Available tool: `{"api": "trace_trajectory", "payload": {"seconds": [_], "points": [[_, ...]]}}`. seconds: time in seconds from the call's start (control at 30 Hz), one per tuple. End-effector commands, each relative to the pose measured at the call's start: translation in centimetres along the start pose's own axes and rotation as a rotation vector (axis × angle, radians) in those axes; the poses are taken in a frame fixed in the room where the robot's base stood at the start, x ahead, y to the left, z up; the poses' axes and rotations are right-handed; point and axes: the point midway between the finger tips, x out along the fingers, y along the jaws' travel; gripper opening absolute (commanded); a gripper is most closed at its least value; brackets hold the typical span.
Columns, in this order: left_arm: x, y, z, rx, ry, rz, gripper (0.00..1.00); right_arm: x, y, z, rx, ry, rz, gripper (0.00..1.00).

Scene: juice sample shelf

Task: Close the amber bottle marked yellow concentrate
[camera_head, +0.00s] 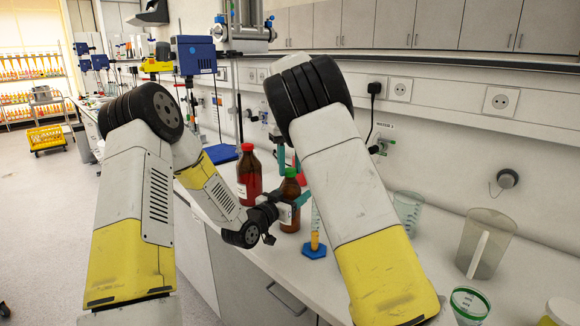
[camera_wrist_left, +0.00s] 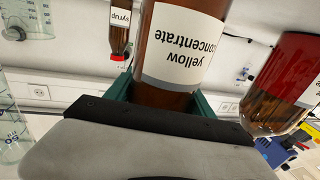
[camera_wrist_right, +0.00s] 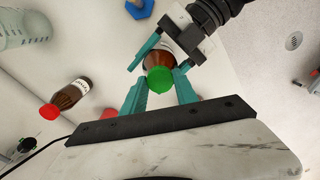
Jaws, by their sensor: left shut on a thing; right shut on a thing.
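The amber bottle (camera_head: 289,218) stands upright on the bench; its white label reads "yellow concentrate" upside down in the left wrist view (camera_wrist_left: 184,45). My left gripper (camera_head: 292,208) is shut around its body; its teal fingers also show in the right wrist view (camera_wrist_right: 165,43). A green cap (camera_wrist_right: 160,79) is at the bottle's top, in line with it; it also shows in the head view (camera_head: 290,172). My right gripper (camera_wrist_right: 160,85) comes from above and is shut on the green cap. Whether the cap is seated on the thread cannot be told.
A large red-capped bottle (camera_head: 249,176) stands close behind to the left. A smaller red-capped syrup bottle (camera_wrist_left: 120,28) is nearby. A blue-footed cylinder (camera_head: 314,246) stands just right of the bottle. Beakers (camera_head: 407,210) and a jug (camera_head: 486,243) stand farther right.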

Motion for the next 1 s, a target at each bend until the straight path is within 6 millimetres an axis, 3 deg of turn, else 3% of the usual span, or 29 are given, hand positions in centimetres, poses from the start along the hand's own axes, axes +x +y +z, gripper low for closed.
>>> {"api": "trace_trajectory", "payload": {"seconds": [0.03, 0.13, 0.17, 0.57, 1.0], "points": [[0.0, 0.0, 0.0, 0.000, 0.000, 0.000, 0.00, 0.0, 0.0, 0.0, 0.000, 0.000, 0.001, 0.39], [0.0, 0.0, 0.0, 0.000, 0.000, 0.000, 0.00, 0.0, 0.0, 0.0, 0.000, 0.000, 0.001, 0.59], [0.0, 0.0, 0.0, 0.000, 0.000, 0.000, 0.00, 0.0, 0.0, 0.0, 0.000, 0.000, 0.001, 0.60], [0.0, 0.0, 0.0, 0.000, 0.000, 0.000, 0.00, -0.8, 0.0, -0.1, 0.000, 0.002, 0.000, 0.60], [0.0, 0.0, 0.0, 0.000, 0.000, 0.000, 0.00, -9.4, 0.1, -0.1, 0.000, 0.004, 0.002, 0.60]]}}
